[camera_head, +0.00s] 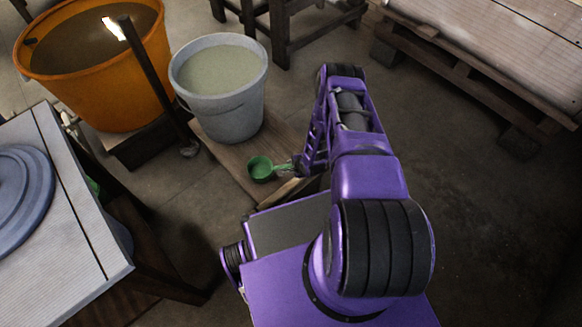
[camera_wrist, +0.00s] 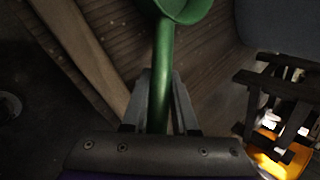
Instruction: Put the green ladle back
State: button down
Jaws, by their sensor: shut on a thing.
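The green ladle (camera_head: 261,168) is at the end of my arm in the head view, over the wooden board beside the grey bucket. In the wrist view the ladle's handle (camera_wrist: 162,75) runs up from between the fingers, and its cup is cut off by the top edge. My gripper (camera_wrist: 161,88) is shut on the handle; it also shows in the head view (camera_head: 296,165), partly hidden by my arm. I cannot tell if the ladle touches the board.
The grey bucket (camera_head: 233,112) of pale liquid stands on the wooden board (camera_head: 228,158). An orange tub (camera_head: 112,95) of brownish liquid is behind it on the left. A table (camera_head: 60,262) with a blue-grey lid (camera_head: 18,195) is at left. A pallet (camera_head: 470,75) is at upper right. Floor at right is clear.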

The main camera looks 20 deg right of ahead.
jog(key=c, duration=0.7)
grip_release()
jog(key=p+v, duration=0.3)
jog(key=v, duration=0.9)
